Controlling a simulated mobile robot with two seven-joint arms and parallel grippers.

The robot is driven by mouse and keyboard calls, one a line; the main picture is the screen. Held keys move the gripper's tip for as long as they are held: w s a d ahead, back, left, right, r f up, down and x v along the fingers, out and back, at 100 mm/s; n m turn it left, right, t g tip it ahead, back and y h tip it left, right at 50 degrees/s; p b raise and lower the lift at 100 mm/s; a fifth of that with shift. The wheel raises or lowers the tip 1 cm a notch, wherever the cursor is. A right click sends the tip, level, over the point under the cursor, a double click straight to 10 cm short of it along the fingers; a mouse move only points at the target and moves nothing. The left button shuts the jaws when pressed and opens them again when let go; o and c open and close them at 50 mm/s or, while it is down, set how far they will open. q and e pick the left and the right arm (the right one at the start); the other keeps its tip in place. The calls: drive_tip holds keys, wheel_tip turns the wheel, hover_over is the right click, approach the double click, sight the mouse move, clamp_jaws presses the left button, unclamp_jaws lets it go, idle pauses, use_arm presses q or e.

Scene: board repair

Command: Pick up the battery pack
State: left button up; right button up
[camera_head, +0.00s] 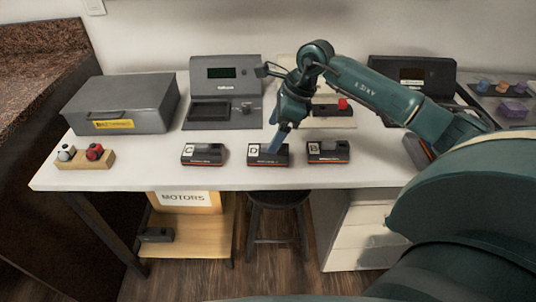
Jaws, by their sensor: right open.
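Three dark packs with orange lower edges and lettered labels stand in a row along the table's front: C (204,154), D (267,155) and B (328,152). I cannot tell from sight which of them is the battery pack. My right gripper (278,138) points down at the D pack, with its fingertips over or beside the pack's top, covering part of it. It is open; contact with the pack cannot be made out. My left gripper is not in view.
A grey case (122,103) with a yellow label and a device with a green display (224,91) stand behind. A wooden block (86,158) holds red and white parts at left. A dark device (412,78) stands behind my right arm.

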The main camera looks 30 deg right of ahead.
drive_tip(key=x, duration=0.5)
drive_tip(key=shift+s+f, duration=0.1)
drive_tip(key=shift+f, duration=0.4)
drive_tip(key=shift+r, duration=0.1)
drive_tip(key=c, duration=1.1)
